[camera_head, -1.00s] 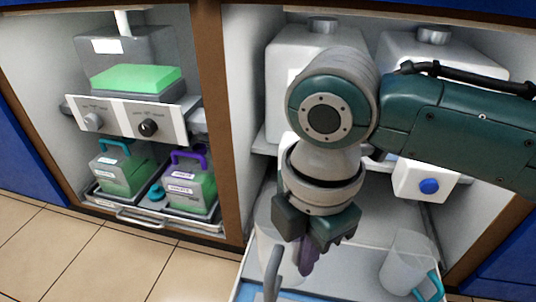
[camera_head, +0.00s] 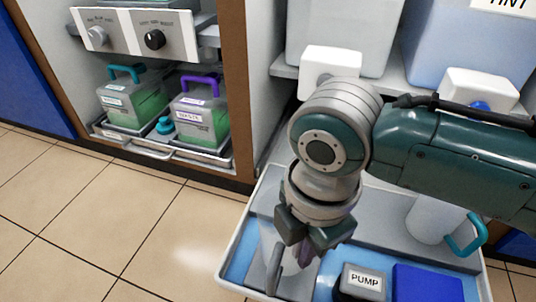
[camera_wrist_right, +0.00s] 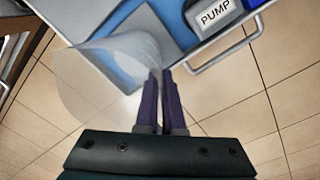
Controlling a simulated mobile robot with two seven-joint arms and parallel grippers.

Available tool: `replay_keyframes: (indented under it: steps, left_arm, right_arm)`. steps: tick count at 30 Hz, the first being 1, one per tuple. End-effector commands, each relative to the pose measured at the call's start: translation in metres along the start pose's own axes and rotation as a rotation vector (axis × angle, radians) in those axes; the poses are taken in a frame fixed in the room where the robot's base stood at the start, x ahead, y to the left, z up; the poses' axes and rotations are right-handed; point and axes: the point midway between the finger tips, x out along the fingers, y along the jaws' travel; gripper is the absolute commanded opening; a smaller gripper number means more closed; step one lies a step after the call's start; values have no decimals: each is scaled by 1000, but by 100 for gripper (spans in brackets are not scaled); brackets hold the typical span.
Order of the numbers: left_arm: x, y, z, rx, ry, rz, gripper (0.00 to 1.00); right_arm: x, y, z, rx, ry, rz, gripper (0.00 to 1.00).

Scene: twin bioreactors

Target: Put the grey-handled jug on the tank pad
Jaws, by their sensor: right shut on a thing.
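My right gripper (camera_head: 305,252), with dark purple fingers, is shut on the grey-handled jug (camera_head: 268,238). The jug is clear and greyish, and its grey handle (camera_head: 275,268) shows just left of the fingers. In the right wrist view the jug (camera_wrist_right: 95,80) is left of the nearly closed fingers (camera_wrist_right: 158,105), over the tray edge and floor. The exact grip on the handle is hidden. I cannot pick out the tank pad for sure. My left gripper is not in view.
A pulled-out tray (camera_head: 236,255) with blue flooring holds a turquoise-handled jug (camera_head: 432,220), a PUMP block (camera_head: 362,282) and a blue block (camera_head: 428,283). At left are turquoise-handled (camera_head: 130,97) and purple-handled (camera_head: 198,112) containers.

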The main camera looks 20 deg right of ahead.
Motion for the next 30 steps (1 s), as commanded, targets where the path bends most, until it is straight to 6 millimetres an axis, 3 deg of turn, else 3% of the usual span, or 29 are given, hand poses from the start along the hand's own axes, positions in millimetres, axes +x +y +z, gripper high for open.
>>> replay_keyframes:
  steps: [1,5,17,18,25,30]
  left_arm:
    - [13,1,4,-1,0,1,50]
    - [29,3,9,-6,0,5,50]
    - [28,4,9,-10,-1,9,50]
    - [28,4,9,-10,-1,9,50]
    - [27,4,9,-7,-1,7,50]
    - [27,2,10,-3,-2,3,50]
  right_arm:
    - [15,-1,0,0,0,-2,0]
    - [35,-2,0,1,-1,-2,0]
    - [36,-1,0,1,-1,-1,0]
    - [36,-1,0,1,-1,-1,7]
    - [36,-2,0,1,-1,-1,33]
    - [36,-2,0,1,-1,-1,35]
